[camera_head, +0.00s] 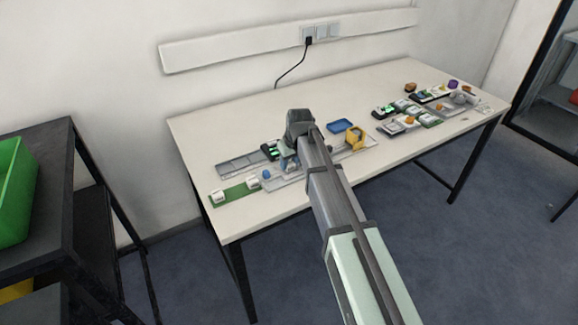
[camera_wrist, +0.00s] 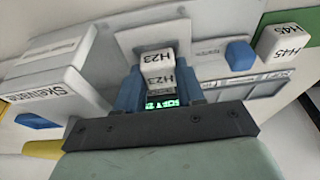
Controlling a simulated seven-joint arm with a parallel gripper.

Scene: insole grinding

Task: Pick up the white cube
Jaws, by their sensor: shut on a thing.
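My gripper (camera_wrist: 160,85) has blue fingers on either side of a white cube (camera_wrist: 158,64) marked H23, shut on it. The cube is between the fingertips, close to a grey and white fixture; I cannot tell whether it touches that surface. In the head view my gripper (camera_head: 289,161) is low over the left part of the table, and the arm hides the held cube. Another white cube (camera_wrist: 284,44), marked H45, sits on the green strip at the right of the wrist view. In the head view two white cubes, one left (camera_head: 217,197) and one right (camera_head: 253,183), are on the green strip (camera_head: 235,191).
A blue block (camera_wrist: 239,55) is right of the held cube. A grey and white box (camera_wrist: 50,80) stands to the left. A yellow part (camera_head: 355,138) and blue tray (camera_head: 341,126) are right of the arm. Several small devices (camera_head: 430,117) crowd the table's right end.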

